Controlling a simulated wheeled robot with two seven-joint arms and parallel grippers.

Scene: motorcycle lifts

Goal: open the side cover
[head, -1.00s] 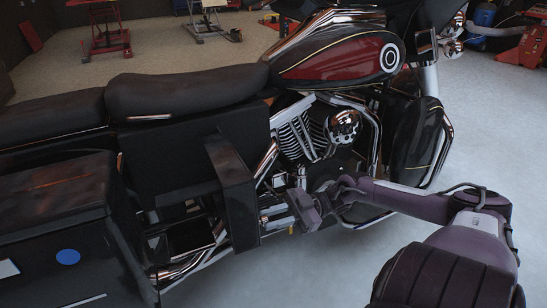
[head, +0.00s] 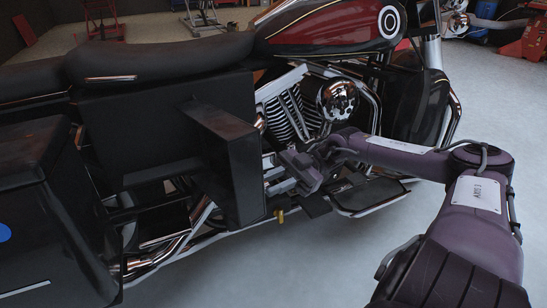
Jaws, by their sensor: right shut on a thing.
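The side cover (head: 215,150) is a black panel with a boxy outer part, below the seat on the motorcycle's near side. Its boxy part stands out toward me. My right gripper (head: 277,165) is just right of this part, low beside the engine. It is shut, its fingertips close to the cover's right edge; the exact contact is too dark and small to make out. My left gripper is not in view.
The motorcycle has a black seat (head: 160,58), a red tank (head: 330,24) and a chrome engine (head: 290,112). A black saddlebag (head: 45,215) fills the lower left. A footboard (head: 370,195) lies below my right forearm.

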